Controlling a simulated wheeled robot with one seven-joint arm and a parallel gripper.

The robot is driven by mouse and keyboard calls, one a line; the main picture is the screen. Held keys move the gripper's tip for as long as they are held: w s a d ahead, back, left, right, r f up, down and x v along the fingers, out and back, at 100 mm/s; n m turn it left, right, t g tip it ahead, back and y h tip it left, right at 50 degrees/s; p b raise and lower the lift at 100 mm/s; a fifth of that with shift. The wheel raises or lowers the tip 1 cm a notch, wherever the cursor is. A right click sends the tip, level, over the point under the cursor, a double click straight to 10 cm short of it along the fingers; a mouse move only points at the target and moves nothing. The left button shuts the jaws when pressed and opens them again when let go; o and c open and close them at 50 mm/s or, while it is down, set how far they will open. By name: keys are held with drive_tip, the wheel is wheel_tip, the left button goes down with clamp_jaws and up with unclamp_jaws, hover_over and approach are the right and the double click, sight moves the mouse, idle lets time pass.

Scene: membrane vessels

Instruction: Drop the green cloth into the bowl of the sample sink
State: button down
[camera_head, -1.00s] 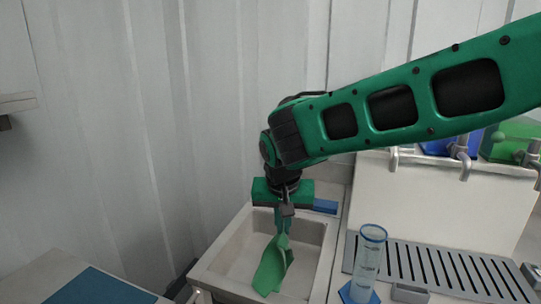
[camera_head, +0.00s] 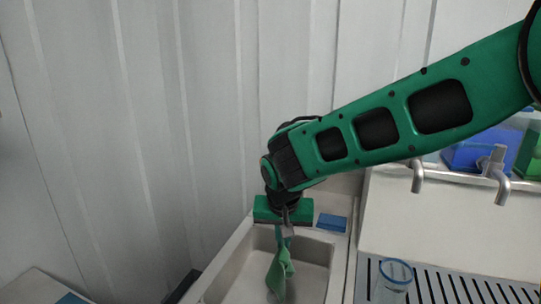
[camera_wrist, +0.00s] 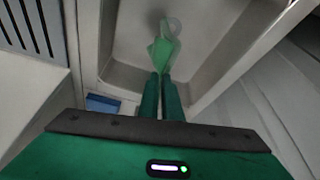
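The green cloth (camera_head: 280,270) hangs down from my gripper (camera_head: 284,238) over the bowl of the sample sink (camera_head: 314,262). In the wrist view the cloth (camera_wrist: 164,52) shows beyond the two close-set green fingers (camera_wrist: 161,80), which are shut on its upper end. The sink bowl (camera_wrist: 205,35) lies below and around it, pale and rectangular. Whether the cloth's lower end touches the bowl floor I cannot tell.
A blue block (camera_head: 332,222) lies on the sink's back rim. A clear measuring cylinder (camera_head: 394,280) stands right of the sink by a slotted drain grate (camera_head: 455,285). Grey taps (camera_head: 496,178) and blue and green containers are at the right. A ribbed wall is behind.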

drive_tip(key=shift+f, duration=0.7)
drive_tip(key=c, duration=1.3)
unclamp_jaws()
drive_tip(key=shift+o, duration=0.7)
drive_tip(key=o, duration=0.5)
drive_tip(key=shift+r, duration=0.1)
drive_tip(key=shift+s+r+g, duration=0.2)
drive_tip(key=shift+r+g, duration=0.15)
drive_tip(key=shift+r, duration=0.6)
drive_tip(key=shift+s+r+g, duration=0.25)
drive_tip(key=shift+r+g, duration=0.15)
drive_tip(key=shift+r, duration=0.55)
drive_tip(key=shift+s+r+g, duration=0.2)
drive_tip(key=shift+r+g, duration=0.15)
drive_tip(key=shift+r, duration=0.6)
